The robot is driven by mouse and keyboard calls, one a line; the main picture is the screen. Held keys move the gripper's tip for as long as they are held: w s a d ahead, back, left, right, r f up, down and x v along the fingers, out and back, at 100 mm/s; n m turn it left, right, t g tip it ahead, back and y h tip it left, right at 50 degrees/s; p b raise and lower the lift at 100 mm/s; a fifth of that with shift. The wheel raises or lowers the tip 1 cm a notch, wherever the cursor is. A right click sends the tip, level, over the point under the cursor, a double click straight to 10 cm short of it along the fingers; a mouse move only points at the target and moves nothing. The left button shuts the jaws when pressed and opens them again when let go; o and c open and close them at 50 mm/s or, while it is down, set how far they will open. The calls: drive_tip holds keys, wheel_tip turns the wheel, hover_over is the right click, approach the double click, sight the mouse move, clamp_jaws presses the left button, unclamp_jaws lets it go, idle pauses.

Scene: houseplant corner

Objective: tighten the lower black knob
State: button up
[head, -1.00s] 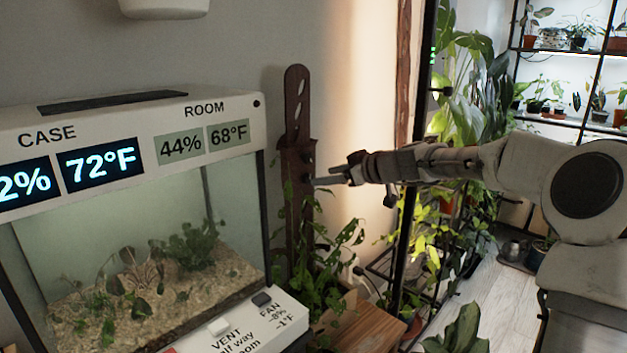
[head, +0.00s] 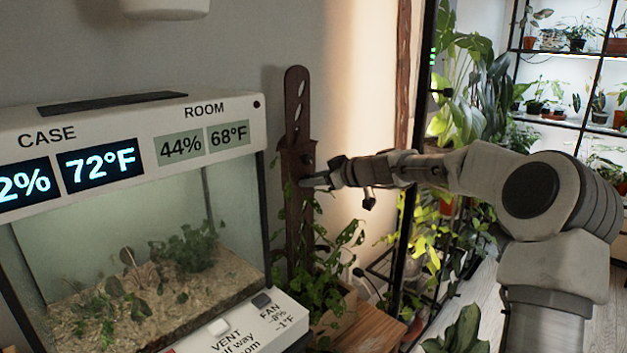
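A dark brown slotted stake (head: 297,120) stands upright behind a trailing plant, right of the glass case. A small dark knob (head: 308,160) shows on the stake's right side, just above my fingertips. My gripper (head: 306,184) reaches in from the right, with its tips at the stake just below that knob. A lower knob cannot be made out; the fingertips cover that part of the stake. The fingers are small and seen from the side, so I cannot tell whether they are open, shut or touching anything.
The glass case (head: 258,150) with display panels stands close at the left. The trailing plant (head: 335,255) rises around the stake's lower part above a wooden surface (head: 372,330). A dark upright frame post (head: 420,110) and foliage stand behind my arm.

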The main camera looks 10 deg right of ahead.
clamp_jaws()
drive_tip(key=shift+w+d+f+m+t+y+p, duration=0.1)
drive_tip(key=shift+f+m+t+y+p, duration=0.35)
drive_tip(key=shift+m+y+p, duration=2.55)
drive_tip(key=shift+s+a+m+t+h+p, duration=0.2)
drive_tip(key=shift+m+t, duration=0.55)
drive_tip(key=shift+m, duration=5.25)
drive_tip(key=shift+w+d+f+m+t+y+p, duration=0.45)
drive_tip(key=shift+m+y+p, duration=1.05)
drive_tip(key=shift+m, duration=3)
drive_tip(key=shift+s+a+r+t+h, duration=0.2)
drive_tip(key=shift+s+a+t+h, duration=0.05)
drive_tip(key=shift+h, duration=0.05)
